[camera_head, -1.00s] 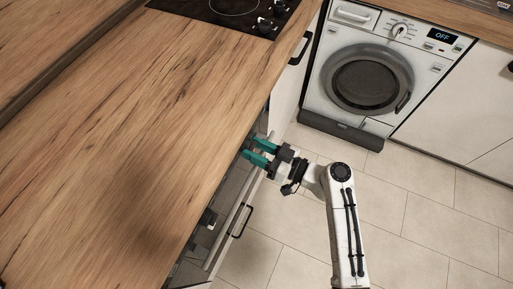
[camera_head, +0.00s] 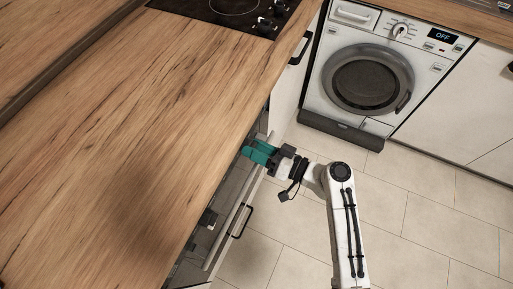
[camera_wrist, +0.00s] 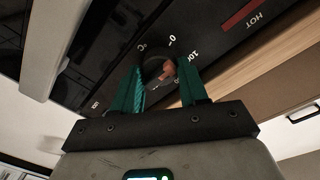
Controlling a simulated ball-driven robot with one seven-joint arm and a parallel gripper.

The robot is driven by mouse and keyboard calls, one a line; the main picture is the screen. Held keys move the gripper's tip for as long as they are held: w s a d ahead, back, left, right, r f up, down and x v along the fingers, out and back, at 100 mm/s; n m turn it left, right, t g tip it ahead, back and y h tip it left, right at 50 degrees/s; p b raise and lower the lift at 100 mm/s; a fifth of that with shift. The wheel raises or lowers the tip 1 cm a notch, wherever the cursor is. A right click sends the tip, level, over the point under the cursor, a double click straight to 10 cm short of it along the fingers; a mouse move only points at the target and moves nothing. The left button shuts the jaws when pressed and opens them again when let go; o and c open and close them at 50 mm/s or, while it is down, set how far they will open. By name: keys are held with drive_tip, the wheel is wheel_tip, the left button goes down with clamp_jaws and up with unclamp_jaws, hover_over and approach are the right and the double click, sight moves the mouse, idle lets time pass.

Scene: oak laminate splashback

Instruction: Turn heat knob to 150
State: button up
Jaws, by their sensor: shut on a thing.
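The heat knob (camera_wrist: 157,66) is a round dark dial on a black panel in the wrist view, with a reddish-brown patch showing at its middle. Printed marks beside it include "0", "100" and "°C"; a 150 mark cannot be made out. My gripper (camera_wrist: 161,78) has its two green fingers on either side of the knob and is shut on it. In the head view my gripper (camera_head: 258,153) reaches to the cabinet front under the counter edge; the knob is hidden there.
A red "HOT" label (camera_wrist: 245,20) is on the same panel. The wooden countertop (camera_head: 130,130) overhangs the cabinet front. A bar handle (camera_head: 241,221) sticks out below my gripper. A washing machine (camera_head: 368,78) reading "OFF" stands at the back. The tiled floor is clear.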

drive_tip(key=m, duration=0.4)
drive_tip(key=shift+p, duration=0.4)
drive_tip(key=m+p, duration=0.1)
drive_tip(key=m, duration=0.3)
drive_tip(key=shift+w+r+m+g, duration=0.1)
drive_tip(key=shift+m+g, duration=0.3)
drive_tip(key=m+p, duration=0.2)
drive_tip(key=m, duration=0.3)
drive_tip(key=shift+d+p, duration=0.1)
drive_tip(key=shift+p, duration=0.2)
drive_tip(key=shift+m+g+p, duration=0.3)
drive_tip(key=shift+m+p, duration=0.25)
drive_tip(key=shift+m, duration=0.75)
drive_tip(key=o, duration=1)
drive_tip(key=shift+o, duration=0.2)
